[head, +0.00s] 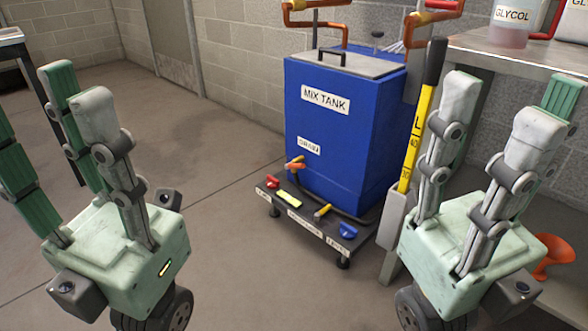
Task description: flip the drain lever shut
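The blue mix tank (338,135) stands ahead of me in the head view. Under its white "DRAIN" label (308,146) is a small brass valve with an orange-red drain lever (296,165). The lever is small here, and its exact angle is hard to tell. My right gripper (505,108) is open and empty at the right, nearer to me than the tank. My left gripper (58,105) is open and empty at the left. Both have fingers pointing up, and neither touches the lever.
A low black shelf (305,222) at the tank's foot carries red, yellow and blue valve handles. A grey bench (515,50) with a glycol jug (510,24) stands at right. The floor left of the tank is clear.

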